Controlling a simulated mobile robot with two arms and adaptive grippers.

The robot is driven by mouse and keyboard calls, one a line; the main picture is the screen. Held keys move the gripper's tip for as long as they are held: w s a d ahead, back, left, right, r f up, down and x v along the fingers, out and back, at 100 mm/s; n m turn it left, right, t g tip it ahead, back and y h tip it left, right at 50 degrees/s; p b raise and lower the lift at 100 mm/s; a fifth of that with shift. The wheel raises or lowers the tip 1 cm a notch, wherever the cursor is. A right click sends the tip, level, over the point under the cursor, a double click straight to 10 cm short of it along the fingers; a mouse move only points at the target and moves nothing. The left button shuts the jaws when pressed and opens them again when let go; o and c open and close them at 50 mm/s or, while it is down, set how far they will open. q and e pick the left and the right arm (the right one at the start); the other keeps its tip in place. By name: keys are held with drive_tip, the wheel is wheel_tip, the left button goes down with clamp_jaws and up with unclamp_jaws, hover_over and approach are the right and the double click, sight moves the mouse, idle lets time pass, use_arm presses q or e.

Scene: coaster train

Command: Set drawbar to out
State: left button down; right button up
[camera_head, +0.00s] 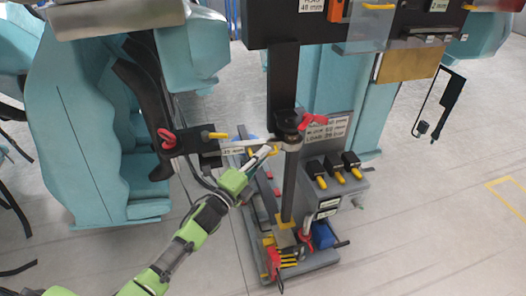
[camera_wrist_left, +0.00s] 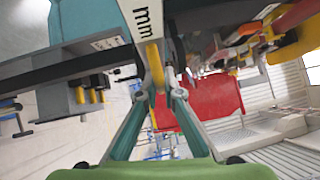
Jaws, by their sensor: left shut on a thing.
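A light bar with a "45 mm" label (camera_head: 234,150), which may be the drawbar, runs from a dark block on the left to the upright post at centre. My left gripper (camera_head: 264,155) is at this bar, close to the post. In the left wrist view, my left gripper (camera_wrist_left: 161,88) is shut on a yellow handle (camera_wrist_left: 154,62) just below the white "mm" label (camera_wrist_left: 142,18). The fingers hide part of the handle. My right gripper is not in view.
The dark post (camera_head: 291,185) rises from a low base with red and yellow parts. A grey box (camera_head: 328,180) with yellow-tipped levers stands right of it. A teal seat (camera_head: 80,130) is at left. A red handle (camera_head: 167,139) sticks out nearby. Open floor lies at lower right.

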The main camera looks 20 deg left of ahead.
use_arm(q)
drive_tip(key=s+m+g+h+b, duration=0.4)
drive_tip(key=s+m+g+h, duration=0.2)
drive_tip(key=s+h, duration=0.3)
drive_tip(key=shift+s+a+f+m, duration=0.15)
drive_tip(key=shift+s+a+m, duration=0.15)
drive_tip(key=shift+a, duration=0.15)
idle(0.3)
drive_tip(key=c, duration=2.4)
unclamp_jaws()
drive_tip(key=shift+c, duration=0.2)
drive_tip(key=shift+a, duration=0.1)
